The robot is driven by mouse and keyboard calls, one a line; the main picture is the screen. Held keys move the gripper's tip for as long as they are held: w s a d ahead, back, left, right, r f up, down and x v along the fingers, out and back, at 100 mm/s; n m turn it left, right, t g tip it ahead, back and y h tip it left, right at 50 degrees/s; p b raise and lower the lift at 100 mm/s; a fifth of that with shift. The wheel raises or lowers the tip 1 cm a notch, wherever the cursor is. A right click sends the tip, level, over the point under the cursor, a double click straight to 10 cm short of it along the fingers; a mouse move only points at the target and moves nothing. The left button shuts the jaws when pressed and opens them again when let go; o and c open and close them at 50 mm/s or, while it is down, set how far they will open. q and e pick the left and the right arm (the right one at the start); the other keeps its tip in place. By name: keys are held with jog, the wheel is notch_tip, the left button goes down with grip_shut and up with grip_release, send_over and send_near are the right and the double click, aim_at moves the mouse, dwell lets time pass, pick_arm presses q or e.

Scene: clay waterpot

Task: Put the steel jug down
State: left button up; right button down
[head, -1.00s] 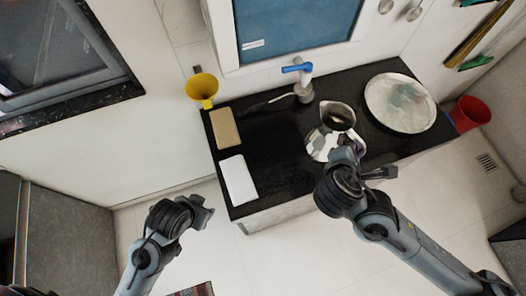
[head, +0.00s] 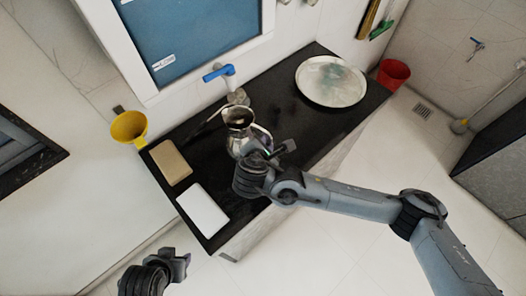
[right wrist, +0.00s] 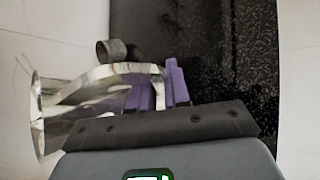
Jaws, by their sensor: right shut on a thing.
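The shiny steel jug (head: 239,117) is over the black counter (head: 290,118), just in front of the tap, with its dark open mouth facing up. I cannot tell whether its base touches the counter. My right gripper (head: 274,154) is at the jug's near side and partly hides its body. In the right wrist view, the purple fingers (right wrist: 160,90) are shut on the handle (right wrist: 130,69), and the jug's reflective body (right wrist: 48,115) lies at the left. My left gripper (head: 182,267) is low at the left, away from the counter; its jaws are unclear.
A blue-handled tap (head: 220,72) stands behind the jug. A round steel plate (head: 331,92) lies to the right. A tan block (head: 171,163) and a white block (head: 203,210) lie at the left end. A yellow funnel (head: 129,127) and red bucket (head: 394,73) flank the counter. Bare counter lies between jug and plate.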

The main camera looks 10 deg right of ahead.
jog(key=shift+w+a+f, duration=0.2)
jog(key=shift+a, duration=0.05)
notch_tip(320, 180, down, 4)
jog(key=shift+r+b, duration=0.1)
jog(key=shift+b, duration=0.4)
jog(key=c, duration=1.1)
grip_release()
jog(key=shift+f, duration=0.2)
